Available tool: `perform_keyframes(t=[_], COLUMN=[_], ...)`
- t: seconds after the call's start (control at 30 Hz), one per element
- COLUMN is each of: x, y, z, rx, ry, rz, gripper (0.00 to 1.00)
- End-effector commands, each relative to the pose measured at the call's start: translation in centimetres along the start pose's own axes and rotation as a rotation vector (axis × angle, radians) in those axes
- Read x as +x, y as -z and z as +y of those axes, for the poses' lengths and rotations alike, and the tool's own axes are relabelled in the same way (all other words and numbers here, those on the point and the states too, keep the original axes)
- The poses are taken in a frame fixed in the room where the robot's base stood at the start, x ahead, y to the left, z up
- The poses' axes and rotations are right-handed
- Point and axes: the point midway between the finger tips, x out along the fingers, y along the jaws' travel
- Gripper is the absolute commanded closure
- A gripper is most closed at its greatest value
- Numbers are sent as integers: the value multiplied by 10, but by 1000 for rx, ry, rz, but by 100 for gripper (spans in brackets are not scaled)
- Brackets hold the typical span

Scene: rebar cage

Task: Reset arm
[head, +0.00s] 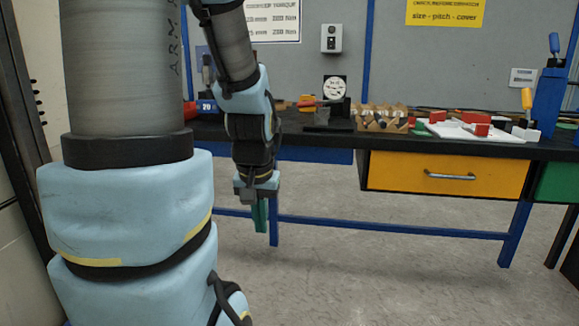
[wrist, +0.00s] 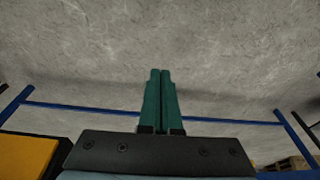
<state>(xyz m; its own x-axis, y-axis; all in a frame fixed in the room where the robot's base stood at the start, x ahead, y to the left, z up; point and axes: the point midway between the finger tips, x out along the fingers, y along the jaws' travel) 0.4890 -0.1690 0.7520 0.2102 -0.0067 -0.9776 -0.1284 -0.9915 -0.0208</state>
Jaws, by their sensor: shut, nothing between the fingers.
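My gripper (head: 260,215) hangs from my light blue and grey arm, pointing down in front of the workbench in the head view. Its green fingers are below the level of the bench top, over open floor. In the wrist view, the two green fingers (wrist: 160,100) are together with nothing between them. No object touches the gripper.
The black-topped workbench (head: 330,142) has a yellow drawer (head: 445,173) and a blue frame. The floor (head: 370,260) in front is clear.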

Motion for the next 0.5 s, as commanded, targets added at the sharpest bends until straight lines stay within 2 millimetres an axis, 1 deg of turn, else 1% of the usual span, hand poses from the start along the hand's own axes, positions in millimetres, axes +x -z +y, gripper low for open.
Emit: perform_keyframes(t=[0.03,0.1,0.13,0.37,0.47,0.5], x=[9,16,0,-47,-73,-85], y=[-20,-42,-33,-21,-16,-13], z=[-2,-3,-2,-3,-4,-4], rx=[-21,-42,-35,-33,-33,-33], ry=[-9,-22,-21,-20,-19,-19], rz=[-43,-90,-77,-73,-73,-73], gripper=[100,100,100,100,100,100])
